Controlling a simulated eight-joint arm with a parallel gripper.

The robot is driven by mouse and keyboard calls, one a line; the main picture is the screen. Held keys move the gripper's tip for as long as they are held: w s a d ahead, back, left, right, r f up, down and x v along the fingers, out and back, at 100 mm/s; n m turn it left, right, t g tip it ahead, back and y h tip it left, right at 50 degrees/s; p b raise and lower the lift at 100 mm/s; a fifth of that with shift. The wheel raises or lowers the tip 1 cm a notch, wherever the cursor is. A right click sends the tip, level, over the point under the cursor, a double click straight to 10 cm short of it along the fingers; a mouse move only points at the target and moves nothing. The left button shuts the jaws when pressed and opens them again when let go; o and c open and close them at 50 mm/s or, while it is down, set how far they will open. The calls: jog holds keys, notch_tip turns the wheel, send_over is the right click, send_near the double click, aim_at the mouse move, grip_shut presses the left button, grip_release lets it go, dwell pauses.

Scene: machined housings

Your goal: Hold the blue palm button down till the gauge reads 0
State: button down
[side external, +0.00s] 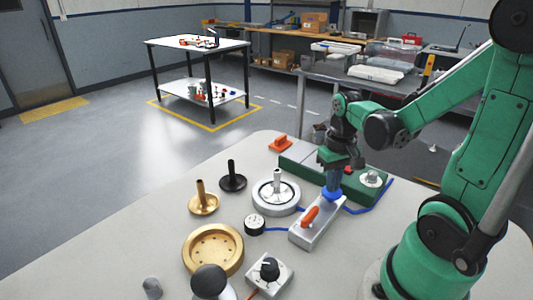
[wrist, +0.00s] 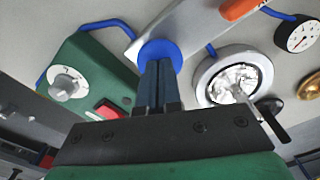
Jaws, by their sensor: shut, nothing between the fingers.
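The blue palm button (side external: 331,194) sits at the far end of a silver block (side external: 312,232) that also carries an orange lever (side external: 310,215). My gripper (side external: 333,184) points down right over the button, its fingers shut together and empty. In the wrist view the fingertips (wrist: 158,64) overlap the blue button (wrist: 160,49) and appear to be on its top; how far it is pressed I cannot tell. The small round gauge (side external: 255,224) lies left of the block, joined by a blue hose. It also shows in the wrist view (wrist: 298,35), its reading too small to make out.
A green box (side external: 310,172) with a red switch and white dial stands behind the button. A silver round housing (side external: 277,196) is close on the left. Brass parts (side external: 213,250) and a black-knobbed box (side external: 269,272) stand farther left and in front.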

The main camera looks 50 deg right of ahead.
jog(key=shift+r, duration=2.8)
jog(key=w+a+r+n+t, duration=0.1)
jog(key=w+a+n+t, duration=0.2)
jog(key=a, duration=0.3)
jog(key=w+a+r+n+t, duration=0.1)
jog(key=w+a+n+t, duration=0.2)
jog(key=a, duration=0.3)
jog(key=shift+a+r+t, duration=0.3)
jog(key=shift+t, duration=0.3)
